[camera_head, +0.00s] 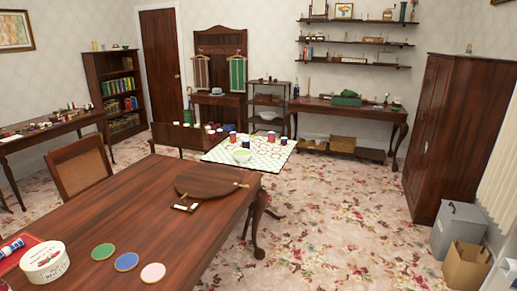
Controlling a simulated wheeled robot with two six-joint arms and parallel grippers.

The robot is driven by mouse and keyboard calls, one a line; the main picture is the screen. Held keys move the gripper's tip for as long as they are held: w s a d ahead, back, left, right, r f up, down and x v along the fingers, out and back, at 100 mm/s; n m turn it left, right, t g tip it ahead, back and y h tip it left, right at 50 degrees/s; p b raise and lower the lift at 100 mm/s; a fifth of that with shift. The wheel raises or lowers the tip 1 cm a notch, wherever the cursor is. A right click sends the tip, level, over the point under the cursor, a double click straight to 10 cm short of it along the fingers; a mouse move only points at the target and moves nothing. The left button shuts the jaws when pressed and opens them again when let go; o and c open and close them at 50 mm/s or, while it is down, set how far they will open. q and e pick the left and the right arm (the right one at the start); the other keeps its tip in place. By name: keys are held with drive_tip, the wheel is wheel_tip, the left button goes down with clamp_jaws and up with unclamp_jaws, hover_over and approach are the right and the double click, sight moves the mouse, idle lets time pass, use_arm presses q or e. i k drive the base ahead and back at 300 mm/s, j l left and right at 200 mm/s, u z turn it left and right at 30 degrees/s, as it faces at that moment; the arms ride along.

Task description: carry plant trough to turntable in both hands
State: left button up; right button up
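Neither of my grippers is in the head view. No turntable or plant trough can be named with certainty. A round, flat, dark wooden piece (208,181) lies near the far right end of the brown table (130,211); it may be the turntable. Small pale pieces (185,207) lie at its near edge. A long green box-like object (346,99) stands on the dark side table (312,104) against the back wall; it may be the trough, but it is too small to tell.
A white round tin (44,262) and several coloured discs (126,262) lie on the near table. A chair (80,167) stands left. A grey bin (457,228) and cardboard box (466,266) stand right. The flowered floor between is clear.

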sight(208, 178)
drive_tip(key=i+l+z, duration=0.3)
drive_tip(key=i, duration=0.55)
drive_tip(key=i+z, duration=0.35)
drive_tip(key=i, duration=6.3)
